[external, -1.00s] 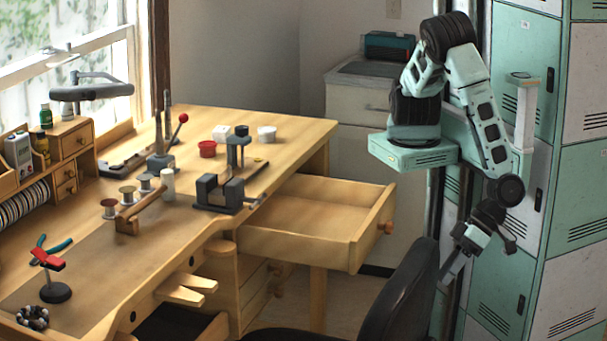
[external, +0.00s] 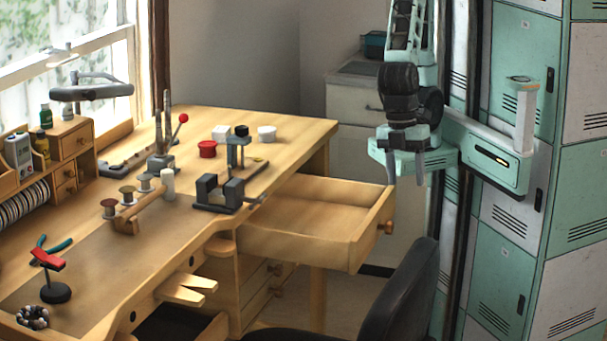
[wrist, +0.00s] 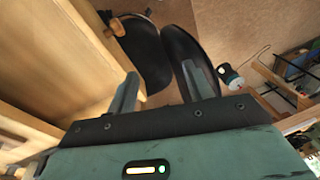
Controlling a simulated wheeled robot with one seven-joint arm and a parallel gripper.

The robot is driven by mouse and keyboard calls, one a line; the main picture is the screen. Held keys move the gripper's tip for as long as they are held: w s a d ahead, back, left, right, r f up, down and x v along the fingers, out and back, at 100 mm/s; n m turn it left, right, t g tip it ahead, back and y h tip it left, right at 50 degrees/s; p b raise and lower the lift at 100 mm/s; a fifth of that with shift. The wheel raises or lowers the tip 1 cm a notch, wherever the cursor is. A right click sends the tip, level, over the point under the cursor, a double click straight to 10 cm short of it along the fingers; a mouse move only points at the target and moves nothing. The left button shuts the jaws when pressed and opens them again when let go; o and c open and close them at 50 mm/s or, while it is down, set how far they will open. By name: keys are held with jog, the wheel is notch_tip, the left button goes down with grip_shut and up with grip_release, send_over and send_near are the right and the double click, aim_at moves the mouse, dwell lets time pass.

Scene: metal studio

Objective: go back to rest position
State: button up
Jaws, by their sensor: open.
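My gripper (external: 406,178) points down in the external view, just right of the open drawer's front and in front of my arm's pale green mount. It is apart from the bench and drawer there. In the wrist view my gripper (wrist: 163,80) shows two spread fingers with nothing between them. My upper arm rises out of the top of the external view.
The empty open drawer (external: 310,215) juts from the wooden workbench (external: 250,115). A black chair (external: 405,295) stands below; its dark seat and back (wrist: 185,60) also show in the wrist view. Green and white lockers (external: 572,200) stand at the right.

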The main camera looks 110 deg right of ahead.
jog(key=d+h, duration=0.2)
jog(key=d, duration=0.4)
notch_tip(320, 180, up, 16)
jog(key=n+p, duration=0.1)
jog(key=p, duration=1.5)
jog(key=f+b, duration=0.5)
jog(key=shift+s+f, duration=0.15)
jog(key=shift+s, duration=0.1)
